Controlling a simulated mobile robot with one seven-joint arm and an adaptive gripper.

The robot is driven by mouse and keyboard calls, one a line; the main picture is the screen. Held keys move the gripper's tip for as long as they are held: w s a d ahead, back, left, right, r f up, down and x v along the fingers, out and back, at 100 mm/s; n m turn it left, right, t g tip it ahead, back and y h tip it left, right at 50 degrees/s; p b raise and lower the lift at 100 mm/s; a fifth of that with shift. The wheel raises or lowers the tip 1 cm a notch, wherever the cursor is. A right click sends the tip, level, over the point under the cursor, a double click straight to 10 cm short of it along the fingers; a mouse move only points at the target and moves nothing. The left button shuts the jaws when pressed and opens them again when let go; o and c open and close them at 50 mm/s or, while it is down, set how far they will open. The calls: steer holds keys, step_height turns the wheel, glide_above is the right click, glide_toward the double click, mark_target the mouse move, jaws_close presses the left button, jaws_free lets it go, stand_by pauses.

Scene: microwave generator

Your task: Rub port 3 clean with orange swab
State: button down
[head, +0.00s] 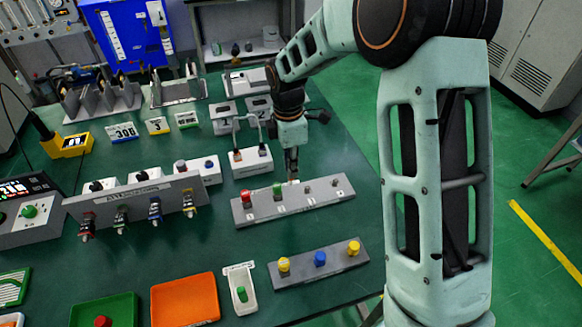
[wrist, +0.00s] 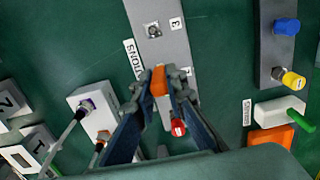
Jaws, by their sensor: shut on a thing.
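The grey port strip (head: 322,196) lies across the middle of the table. It carries a red cap (head: 246,197) at the left and a green cap (head: 278,190) beside it; bare ports are to the right. Port 3 (head: 308,188) is bare metal; in the wrist view it (wrist: 153,30) sits beside its "3" label, ahead of my fingertips. My gripper (head: 292,178) is over the strip near the green cap and port 3. In the wrist view my gripper (wrist: 160,80) is shut on the orange swab (wrist: 159,84). The fingers hide part of the strip; swab contact cannot be told.
A second strip (head: 322,265) with yellow and blue caps lies nearer the front. A white tray (head: 240,290) with a green item and an orange tray (head: 185,300) stand at front. An upright connector panel (head: 140,198) is at left. A cabled white box (head: 250,163) stands behind the port strip.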

steer(key=shift+r, duration=0.75)
steer(key=shift+r+p, duration=0.1)
steer(key=shift+p, duration=0.25)
steer(key=shift+r+p, duration=1.2)
steer(key=shift+r, duration=0.25)
steer(key=shift+s+f, duration=0.1)
steer(key=shift+s, duration=0.05)
